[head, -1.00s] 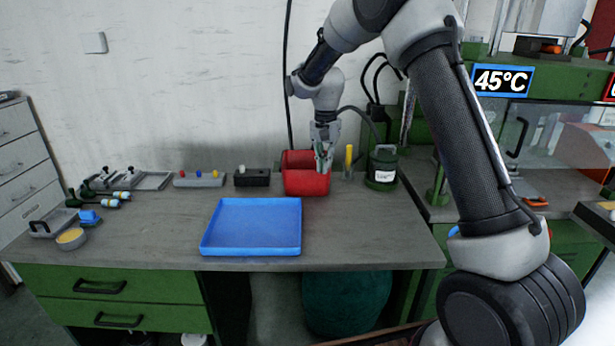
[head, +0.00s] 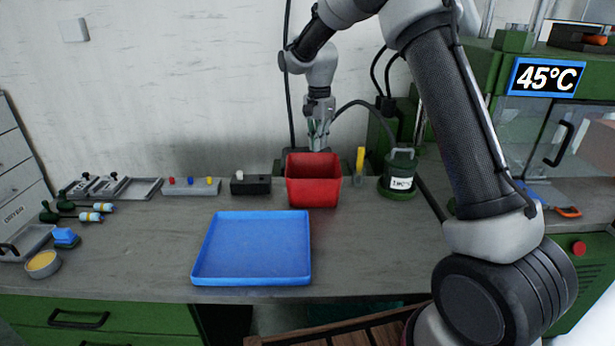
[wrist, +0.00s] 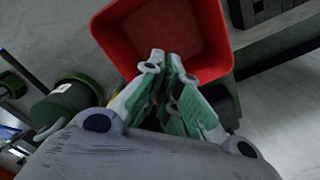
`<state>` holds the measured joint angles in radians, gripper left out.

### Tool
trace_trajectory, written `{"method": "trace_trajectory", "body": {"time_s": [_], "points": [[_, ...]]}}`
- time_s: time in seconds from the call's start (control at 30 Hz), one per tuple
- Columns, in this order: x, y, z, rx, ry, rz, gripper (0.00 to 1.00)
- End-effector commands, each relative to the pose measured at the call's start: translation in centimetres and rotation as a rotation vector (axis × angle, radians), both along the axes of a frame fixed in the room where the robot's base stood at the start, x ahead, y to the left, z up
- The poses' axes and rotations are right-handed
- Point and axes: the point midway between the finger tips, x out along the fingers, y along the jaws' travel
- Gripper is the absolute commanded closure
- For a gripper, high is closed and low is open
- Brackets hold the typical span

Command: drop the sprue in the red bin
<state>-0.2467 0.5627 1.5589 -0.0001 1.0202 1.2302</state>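The red bin (head: 313,193) stands upright at the back of the bench. My gripper (head: 318,145) is at the bin's far rim, pointing down. In the wrist view the bin (wrist: 212,30) lies beyond my fingertips (wrist: 165,60), which overlap its near wall. The fingers are brought together at the tips, with only a narrow gap. I see no sprue between them, though a thin piece could be hidden. The part of the bin's floor that shows in the wrist view looks bare. I cannot make out the sprue in any view.
A blue tray (head: 254,272) lies in front of the bin. A black block (head: 250,187) stands to the bin's left; a yellow upright piece (head: 360,160) and a green canister (head: 398,178) stand to its right. The wall is close behind my gripper.

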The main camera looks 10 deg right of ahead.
Motion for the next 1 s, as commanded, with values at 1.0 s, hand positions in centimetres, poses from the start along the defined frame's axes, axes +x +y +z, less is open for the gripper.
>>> {"method": "trace_trajectory", "body": {"time_s": [1.0], "points": [[0.0,0.0,-6.0,0.0,0.0,0.001,0.88]]}}
